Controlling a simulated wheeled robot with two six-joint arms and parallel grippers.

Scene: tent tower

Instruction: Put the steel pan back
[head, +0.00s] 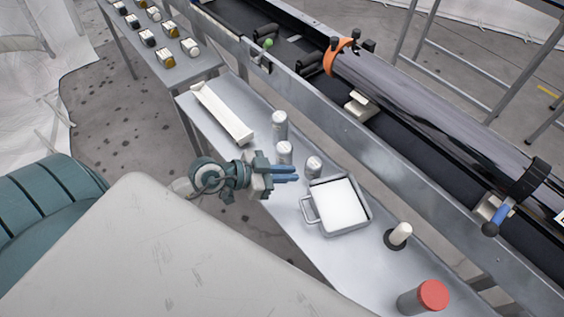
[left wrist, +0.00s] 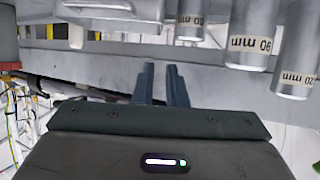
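The steel pan (head: 364,222) is a square, shallow metal pan with a white inside and a loop handle on its left side. It sits on the narrow metal bench (head: 345,268). My left gripper (head: 297,174) is up and left of the pan in the head view, apart from it. Its two blue fingers are a little apart with nothing between them, and this narrow gap also shows in the left wrist view (left wrist: 160,80). A pale metal edge at the top left of the left wrist view (left wrist: 95,12) looks like the pan. My right gripper is not in view.
Several metal cylinders, one (head: 314,167) closest to the pan, stand beside my left gripper. A long white tray (head: 222,112) lies farther up the bench. A white cylinder on a dark base (head: 399,236) and a red-topped can (head: 424,297) stand lower right. A conveyor (head: 390,110) runs behind.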

